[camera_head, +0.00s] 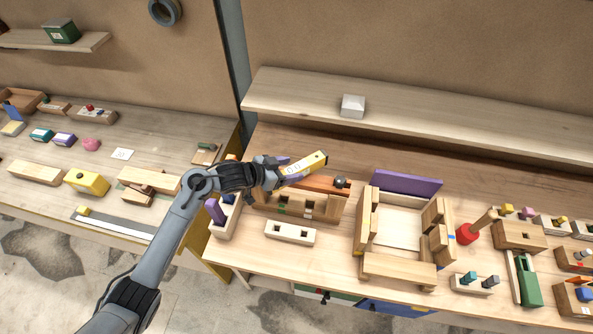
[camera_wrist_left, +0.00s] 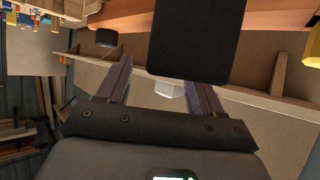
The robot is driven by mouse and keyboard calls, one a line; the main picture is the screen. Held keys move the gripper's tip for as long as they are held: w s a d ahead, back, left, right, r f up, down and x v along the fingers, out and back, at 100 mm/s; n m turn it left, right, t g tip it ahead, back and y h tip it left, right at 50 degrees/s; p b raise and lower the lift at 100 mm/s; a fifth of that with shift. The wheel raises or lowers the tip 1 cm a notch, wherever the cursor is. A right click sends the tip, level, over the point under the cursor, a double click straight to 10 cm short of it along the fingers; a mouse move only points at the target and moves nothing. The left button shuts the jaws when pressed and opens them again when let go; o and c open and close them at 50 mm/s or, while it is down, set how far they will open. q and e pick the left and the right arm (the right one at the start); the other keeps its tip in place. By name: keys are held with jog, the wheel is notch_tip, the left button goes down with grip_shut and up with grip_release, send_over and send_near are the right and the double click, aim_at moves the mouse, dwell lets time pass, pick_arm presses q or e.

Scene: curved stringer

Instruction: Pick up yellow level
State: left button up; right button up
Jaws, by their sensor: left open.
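The yellow level (camera_head: 306,167) is in the head view, tilted, at the back of the right-hand workbench. It stands just right of my left gripper (camera_head: 281,168), above the orange-brown plane-like tool. My left gripper is open; its purple fingers are close to the level's left end, and I cannot tell if they touch it. In the left wrist view the fingers (camera_wrist_left: 160,85) are spread with nothing clearly held between them. A yellow piece (camera_wrist_left: 312,46) shows at the right edge there, perhaps the level. My right gripper is not in view.
An orange-brown tool (camera_head: 322,185) and wooden blocks (camera_head: 290,232) lie below the gripper. A wooden frame (camera_head: 400,262) with a purple panel stands to the right. A shelf (camera_head: 430,118) with a white box (camera_head: 353,106) runs behind. A dark panel (camera_wrist_left: 197,40) fills the upper wrist view.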

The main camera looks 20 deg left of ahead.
aim_at(296, 167)
pick_arm(q)
jog(key=shift+x, duration=1.8)
jog(key=shift+w+a, duration=0.1)
jog(key=shift+a, duration=0.05)
jog(key=c, duration=1.1)
grip_shut()
jog(key=shift+r, duration=0.1)
